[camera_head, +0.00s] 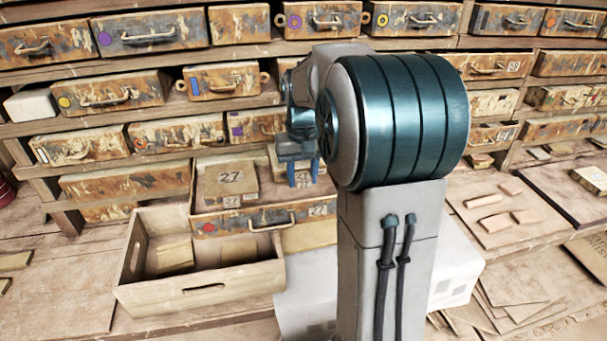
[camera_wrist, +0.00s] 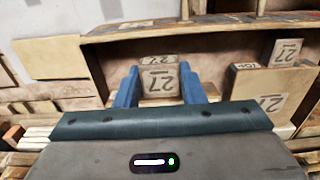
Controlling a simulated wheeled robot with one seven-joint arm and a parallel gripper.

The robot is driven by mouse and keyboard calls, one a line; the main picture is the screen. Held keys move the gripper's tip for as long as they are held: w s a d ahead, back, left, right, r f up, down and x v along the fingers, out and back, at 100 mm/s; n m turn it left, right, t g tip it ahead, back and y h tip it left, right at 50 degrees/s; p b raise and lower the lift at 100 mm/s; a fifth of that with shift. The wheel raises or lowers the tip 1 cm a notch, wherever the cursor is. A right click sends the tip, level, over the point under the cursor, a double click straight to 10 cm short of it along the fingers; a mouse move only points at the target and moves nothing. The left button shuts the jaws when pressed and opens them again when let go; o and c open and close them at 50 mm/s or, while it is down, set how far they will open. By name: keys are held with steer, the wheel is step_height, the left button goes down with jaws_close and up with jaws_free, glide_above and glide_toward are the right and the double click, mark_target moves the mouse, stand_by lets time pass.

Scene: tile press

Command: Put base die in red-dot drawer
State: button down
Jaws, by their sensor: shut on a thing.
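The red-dot drawer (camera_head: 245,222) is pulled out at centre left in the head view, its red dot by the left end of its front. My gripper (camera_head: 303,178) hangs over the drawer's right part, fingers pointing down. In the wrist view my gripper (camera_wrist: 160,88) has its blue fingers shut on a small tan die (camera_wrist: 158,82) marked 27, which I take for the base die. Other pieces marked 27 lie in the drawer: a larger block (camera_head: 228,178) and, in the wrist view, a small block (camera_wrist: 288,52). The held die's underside is hidden.
A wooden crate (camera_head: 200,286) with handle holes stands in front of the drawer, tan pieces inside. Shut drawers (camera_head: 110,92) fill the shelves behind. A board with pinkish strips (camera_head: 500,212) lies at right. My arm hides part of the middle.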

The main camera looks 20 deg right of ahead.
steer(key=shift+f+b, duration=1.25)
steer(key=shift+f, duration=0.85)
steer(key=c, duration=0.9)
jaws_free()
steer(key=shift+o, duration=0.2)
step_height(320, 180, up, 14)
steer(key=s+a+f+n+t, duration=0.1)
steer(key=s+a+f, duration=0.4)
steer(key=s, duration=0.5)
steer(key=s+a+f+n+t, duration=0.1)
steer(key=s+a+f+t, duration=0.1)
steer(key=s+a+f, duration=0.3)
steer(key=s+f, duration=0.4)
steer(key=s, duration=0.1)
steer(key=shift+s, duration=0.2)
steer(key=shift+a, duration=0.1)
